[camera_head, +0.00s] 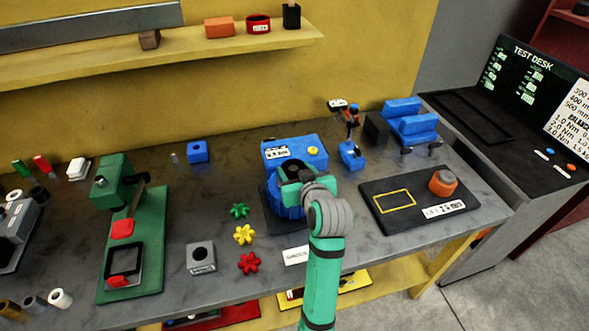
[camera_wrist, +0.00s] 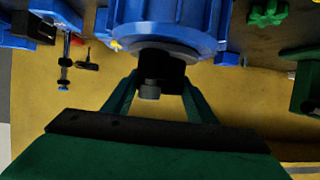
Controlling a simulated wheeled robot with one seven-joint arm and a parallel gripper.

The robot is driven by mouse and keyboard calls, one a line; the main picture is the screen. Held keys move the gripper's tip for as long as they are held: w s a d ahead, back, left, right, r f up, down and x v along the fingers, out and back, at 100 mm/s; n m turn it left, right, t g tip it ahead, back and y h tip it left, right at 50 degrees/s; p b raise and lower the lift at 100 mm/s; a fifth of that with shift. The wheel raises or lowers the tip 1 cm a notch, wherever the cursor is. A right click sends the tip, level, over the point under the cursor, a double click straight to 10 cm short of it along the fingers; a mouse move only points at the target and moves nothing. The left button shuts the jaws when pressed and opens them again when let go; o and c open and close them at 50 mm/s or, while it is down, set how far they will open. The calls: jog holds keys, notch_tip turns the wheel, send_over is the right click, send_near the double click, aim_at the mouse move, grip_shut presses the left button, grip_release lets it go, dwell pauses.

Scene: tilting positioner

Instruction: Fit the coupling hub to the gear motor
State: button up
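The blue gear motor (camera_head: 290,206) stands on a dark base on the bench, partly hidden under my gripper and wrist. Its ribbed blue body (camera_wrist: 172,15) fills the top of the wrist view. My gripper (camera_wrist: 160,80) has its green fingers on either side of a dark piece, apparently the coupling hub (camera_wrist: 168,72), at the motor's end face. The dark piece fills the gap between the fingertips. A short grey cylinder (camera_wrist: 150,90) juts from it toward the camera. How far the hub sits on the shaft is hidden. In the head view the fingertips are hidden.
A blue control box (camera_head: 285,150) with a yellow button stands behind the motor. Star knobs (camera_head: 243,235) and a grey block (camera_head: 201,257) lie left, beside a green press (camera_head: 125,225).

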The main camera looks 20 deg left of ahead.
jog(key=o, duration=0.5)
jog(key=shift+r, duration=0.1)
jog(key=v, duration=1)
jog(key=shift+s+d, duration=0.2)
jog(key=shift+s, duration=0.2)
